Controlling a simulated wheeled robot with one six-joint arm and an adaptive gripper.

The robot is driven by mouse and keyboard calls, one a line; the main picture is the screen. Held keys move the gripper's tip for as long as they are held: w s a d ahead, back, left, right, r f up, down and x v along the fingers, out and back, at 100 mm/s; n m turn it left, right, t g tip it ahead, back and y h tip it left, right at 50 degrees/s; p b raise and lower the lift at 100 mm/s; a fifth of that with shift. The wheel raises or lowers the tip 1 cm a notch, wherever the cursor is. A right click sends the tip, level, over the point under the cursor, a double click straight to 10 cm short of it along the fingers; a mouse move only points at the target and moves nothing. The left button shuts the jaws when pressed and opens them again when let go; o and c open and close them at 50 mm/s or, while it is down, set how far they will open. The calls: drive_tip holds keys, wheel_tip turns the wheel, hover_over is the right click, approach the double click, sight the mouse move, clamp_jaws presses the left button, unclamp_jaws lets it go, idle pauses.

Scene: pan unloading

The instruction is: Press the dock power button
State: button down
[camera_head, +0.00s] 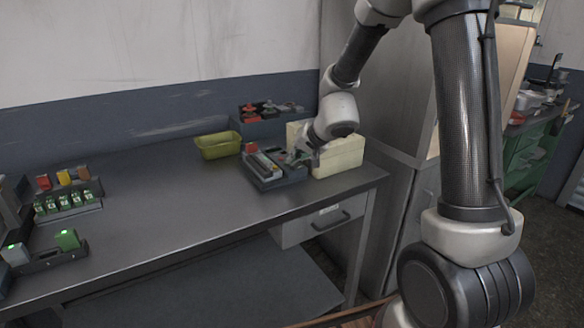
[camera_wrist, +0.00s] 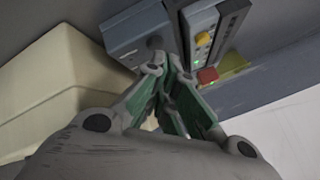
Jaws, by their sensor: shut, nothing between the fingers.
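The dock (camera_head: 272,178) is a dark grey unit on the bench, left of the cream box. In the wrist view the dock (camera_wrist: 140,32) shows a blue-grey face with a round dark knob or button (camera_wrist: 154,43). Beside it is a module with a yellow button (camera_wrist: 203,39), a small green light (camera_wrist: 196,62) and a red button (camera_wrist: 207,75). I cannot tell which is the power button. My gripper (camera_wrist: 168,66) is shut and empty, its tips just below the dark round one; contact is unclear. My gripper (camera_head: 299,158) shows at the dock's right side.
The cream box (camera_head: 340,157) stands close on the right. A yellow-green bin (camera_head: 218,145) and a rack with red items (camera_head: 262,120) stand behind. Green-lit blocks in holders (camera_head: 68,203) are at the left. The bench middle (camera_head: 165,200) is clear.

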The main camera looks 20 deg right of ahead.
drive_tip(key=shift+f, duration=0.35)
drive_tip(key=shift+r, duration=0.95)
wheel_tip(320, 180, up, 6)
idle(0.6)
